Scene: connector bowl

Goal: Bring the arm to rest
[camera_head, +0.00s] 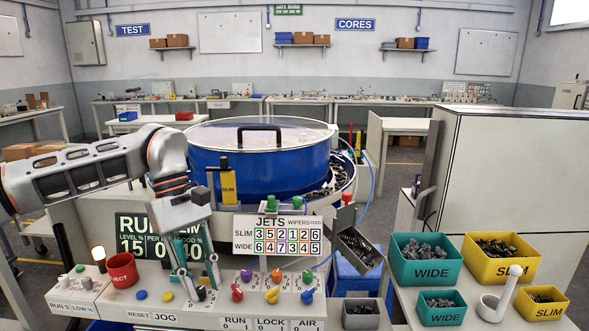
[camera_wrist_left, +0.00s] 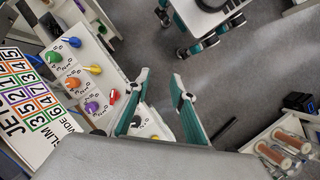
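My left arm (camera_head: 75,175) comes in from the left in the head view and bends down over the control panel (camera_head: 170,313). My left gripper (camera_head: 198,277) points down above the panel's knobs, its two teal fingers apart with nothing between them. In the left wrist view the same gripper (camera_wrist_left: 160,78) also shows spread and empty. A black knob (camera_head: 201,293) is just below the fingers in the head view; I cannot tell whether they touch it. My right gripper does not show in either view.
A blue bowl feeder (camera_head: 240,172) stands behind the panel. Near the gripper are a red cup-shaped button guard (camera_head: 122,269), coloured knobs (camera_head: 272,295) and the JETS board (camera_head: 277,235). Teal bins (camera_head: 427,274) and yellow bins (camera_head: 497,271) stand on the right.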

